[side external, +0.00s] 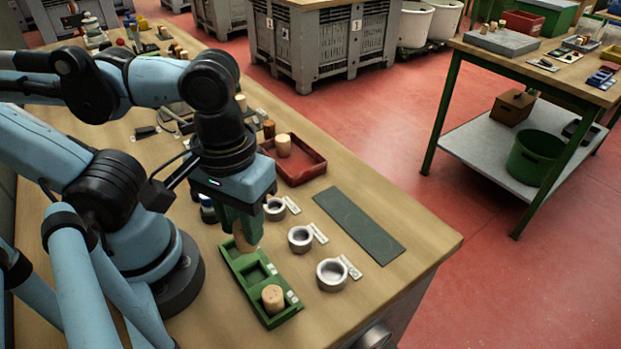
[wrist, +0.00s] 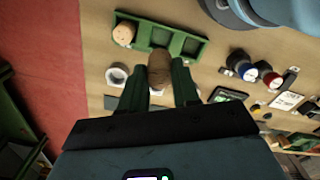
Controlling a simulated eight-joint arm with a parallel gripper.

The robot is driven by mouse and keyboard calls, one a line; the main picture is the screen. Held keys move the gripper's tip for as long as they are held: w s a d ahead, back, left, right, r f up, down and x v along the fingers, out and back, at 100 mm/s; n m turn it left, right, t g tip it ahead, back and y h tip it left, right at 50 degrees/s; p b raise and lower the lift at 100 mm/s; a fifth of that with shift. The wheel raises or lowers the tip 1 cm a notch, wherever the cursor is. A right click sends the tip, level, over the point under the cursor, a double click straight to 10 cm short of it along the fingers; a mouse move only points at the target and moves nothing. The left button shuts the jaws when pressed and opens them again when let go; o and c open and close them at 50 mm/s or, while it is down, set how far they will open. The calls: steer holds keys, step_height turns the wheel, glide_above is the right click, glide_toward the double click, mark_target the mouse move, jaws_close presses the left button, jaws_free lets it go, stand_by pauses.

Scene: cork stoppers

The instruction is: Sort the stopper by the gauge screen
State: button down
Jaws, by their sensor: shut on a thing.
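My gripper (side external: 241,226) is shut on a cork stopper (side external: 246,243). The stopper also shows between the green fingers in the wrist view (wrist: 159,68). It is at the far end of a green tray (side external: 286,316) with several compartments; I cannot tell whether it touches the tray. Another cork stopper (side external: 273,297) stands in the tray's near compartment, at the left in the wrist view (wrist: 123,33). A small dark device with a screen (wrist: 229,95) lies at the right of the wrist view; its reading is not legible.
Three grey rings with white tags, near (side external: 332,274), middle (side external: 300,239) and far (side external: 275,209), stand right of the tray. A dark green mat (side external: 359,225) lies beyond them. A red tray (side external: 304,175) holds a stopper (side external: 283,145). The near right bench corner is clear.

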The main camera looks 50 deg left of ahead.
mark_target(248, 250)
steer(key=shift+f, duration=3.25)
steer(key=shift+f, duration=1.35)
steer(key=c, duration=0.8)
jaws_free()
steer(key=shift+o, duration=0.2)
steer(key=shift+r, duration=0.1)
steer(key=shift+r, duration=5.95)
steer(key=w+a+m+t, duration=0.2)
steer(key=w+a+t, duration=0.1)
steer(key=w, duration=0.4)
steer(key=w+a+f+m+t, duration=0.1)
steer(key=w+a+m+t, duration=0.2)
steer(key=w+a, duration=0.3)
steer(key=w+t, duration=0.1)
steer(key=w, duration=0.1)
steer(key=shift+w+a+f, duration=0.25)
steer(key=shift+w+a, duration=0.05)
